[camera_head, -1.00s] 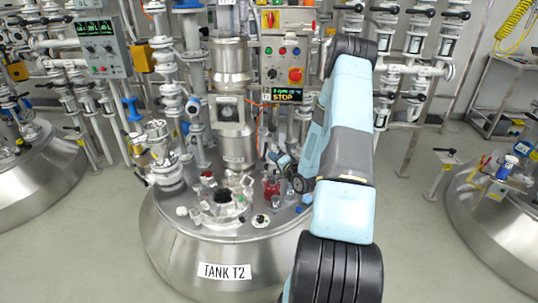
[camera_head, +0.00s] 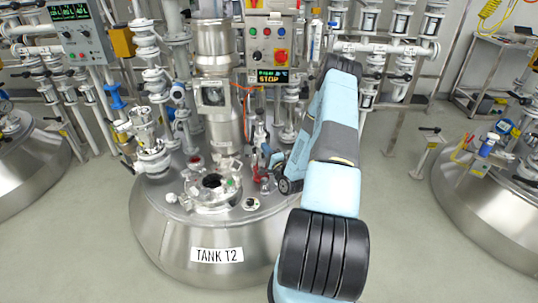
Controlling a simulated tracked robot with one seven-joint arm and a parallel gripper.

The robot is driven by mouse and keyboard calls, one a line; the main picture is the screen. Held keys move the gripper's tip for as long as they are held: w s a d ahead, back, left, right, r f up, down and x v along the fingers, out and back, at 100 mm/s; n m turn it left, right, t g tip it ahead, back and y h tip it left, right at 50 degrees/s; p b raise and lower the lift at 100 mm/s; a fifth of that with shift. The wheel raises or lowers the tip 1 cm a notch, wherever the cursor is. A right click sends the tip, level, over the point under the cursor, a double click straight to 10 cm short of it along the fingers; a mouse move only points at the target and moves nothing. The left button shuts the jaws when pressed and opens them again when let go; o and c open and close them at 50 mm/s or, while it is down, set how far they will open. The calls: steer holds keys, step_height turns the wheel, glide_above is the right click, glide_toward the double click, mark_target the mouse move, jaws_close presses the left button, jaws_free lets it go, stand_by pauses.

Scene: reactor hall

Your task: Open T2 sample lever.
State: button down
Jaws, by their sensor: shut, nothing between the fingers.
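Tank T2 (camera_head: 160,228) is a steel domed vessel in the middle, with a "TANK T2" label (camera_head: 217,255) on its front. A small red item (camera_head: 259,174) stands on the right of its top. My gripper (camera_head: 266,157) is at the right side of the tank top, close to the red item, small and partly hidden by my wrist. Its fingers look shut and hold nothing that I can see. I cannot clearly make out the sample lever among the fittings there, nor tell whether my gripper touches it.
An open round port (camera_head: 212,182) with clamps is on the tank top. Pipes and valves crowd the back. Neighbouring tanks stand left (camera_head: 30,165) and right (camera_head: 480,215).

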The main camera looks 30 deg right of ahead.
mark_target(257, 136)
steer(key=x, duration=0.8)
steer(key=shift+w, duration=0.1)
